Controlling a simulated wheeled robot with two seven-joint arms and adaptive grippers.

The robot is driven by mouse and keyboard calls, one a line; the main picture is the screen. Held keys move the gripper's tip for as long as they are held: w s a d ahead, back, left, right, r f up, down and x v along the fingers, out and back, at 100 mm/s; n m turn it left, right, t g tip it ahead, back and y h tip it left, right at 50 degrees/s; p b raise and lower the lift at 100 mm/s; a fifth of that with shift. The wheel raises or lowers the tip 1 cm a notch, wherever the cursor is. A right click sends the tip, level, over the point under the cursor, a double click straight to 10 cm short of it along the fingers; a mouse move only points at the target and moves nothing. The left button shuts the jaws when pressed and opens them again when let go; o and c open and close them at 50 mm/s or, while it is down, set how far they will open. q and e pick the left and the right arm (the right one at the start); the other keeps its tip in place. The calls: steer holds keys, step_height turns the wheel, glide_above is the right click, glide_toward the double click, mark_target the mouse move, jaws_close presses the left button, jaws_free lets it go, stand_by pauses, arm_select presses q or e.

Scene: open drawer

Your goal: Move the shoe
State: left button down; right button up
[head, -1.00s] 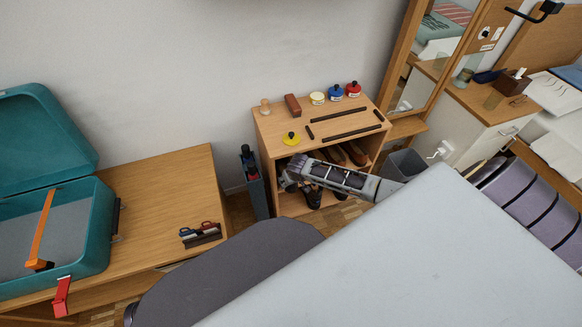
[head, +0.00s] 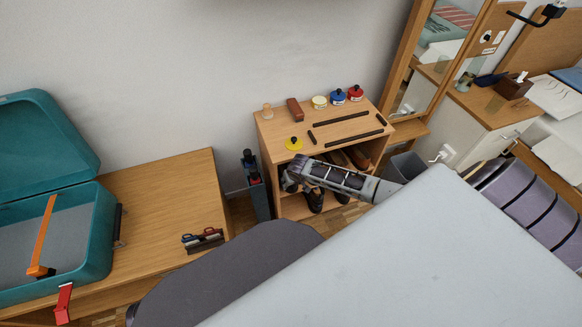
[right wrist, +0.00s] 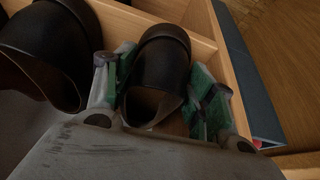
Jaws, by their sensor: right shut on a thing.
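A small wooden shoe cabinet (head: 262,150) stands against the wall in the head view, with dark and brown shoes in its open shelves. My right gripper (head: 290,178) reaches into its left side. In the right wrist view, my right gripper (right wrist: 160,92) has its green-padded fingers on both sides of a dark shoe (right wrist: 162,62) and is shut on it. The shoe lies in a wooden compartment, its opening facing the camera. Another dark shoe (right wrist: 50,45) lies to its left, beyond the left finger. In the head view my arm hides the held shoe. My left gripper is not in view.
Jars (head: 355,92), a brown brush (head: 294,109) and dark bars lie on the cabinet top. A narrow dark bin (head: 256,187) stands close on its left, a grey bin (head: 406,166) on its right. An open teal suitcase (head: 105,230) rests on the wooden table (head: 165,190) at left.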

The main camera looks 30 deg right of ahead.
steer(key=shift+w, duration=0.1)
steer(key=o, duration=1.3)
steer(key=shift+o, duration=0.4)
steer(key=shift+r, duration=0.1)
